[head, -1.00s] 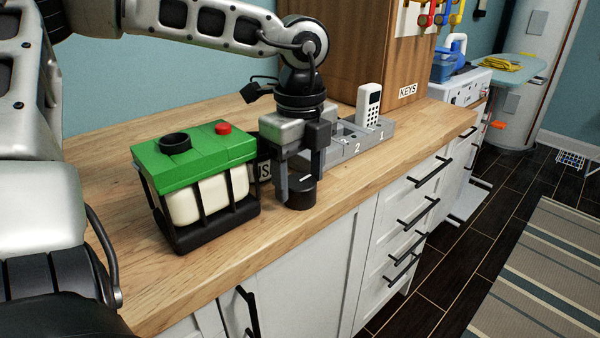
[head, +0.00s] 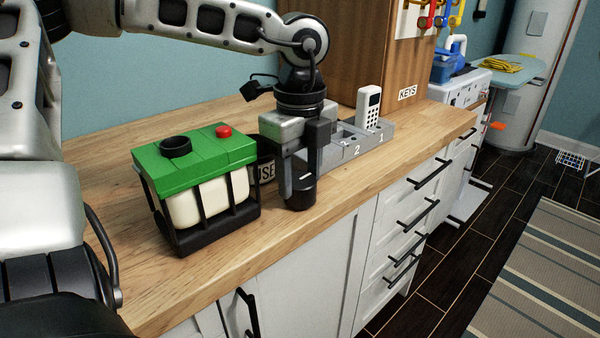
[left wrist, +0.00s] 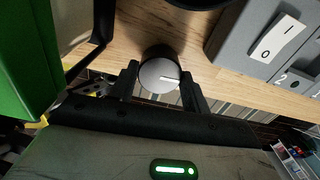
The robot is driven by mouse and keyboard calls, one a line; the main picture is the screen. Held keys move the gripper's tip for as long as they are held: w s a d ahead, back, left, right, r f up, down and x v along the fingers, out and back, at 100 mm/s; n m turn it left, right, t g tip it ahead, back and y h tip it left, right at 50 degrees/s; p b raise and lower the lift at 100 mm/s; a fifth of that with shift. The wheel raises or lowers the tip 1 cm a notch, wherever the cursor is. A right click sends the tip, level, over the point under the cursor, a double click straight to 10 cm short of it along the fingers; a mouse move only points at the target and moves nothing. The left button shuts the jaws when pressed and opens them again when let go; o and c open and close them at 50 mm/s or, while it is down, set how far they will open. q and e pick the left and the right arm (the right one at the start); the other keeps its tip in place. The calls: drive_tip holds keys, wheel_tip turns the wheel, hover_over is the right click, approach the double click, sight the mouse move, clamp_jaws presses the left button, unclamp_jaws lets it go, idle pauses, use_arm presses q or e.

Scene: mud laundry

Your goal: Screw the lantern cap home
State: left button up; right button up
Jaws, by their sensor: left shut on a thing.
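The lantern cap (head: 300,200) looks like a short black cylinder with a grey round top and a white line mark. It stands upright at the counter's front, right of the green-topped unit. In the left wrist view, its grey top (left wrist: 158,77) sits between the two fingers. My left gripper (head: 302,184) points down and is shut on it. The fingers hide part of its sides, and I cannot tell where the cap ends and any lantern body below begins. My right gripper is not in view.
The green-topped unit (head: 195,158) with white cells, a black collar and a red button stands close on the left. A black container (head: 265,170) with partly hidden lettering is behind. A grey numbered tray (head: 345,152) with a white remote (head: 369,105) is at right. The counter's front edge is close.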

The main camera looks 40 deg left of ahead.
sight(300, 179)
use_arm(q)
drive_tip(key=shift+r+p, duration=1.3)
drive_tip(key=shift+r, duration=1.35)
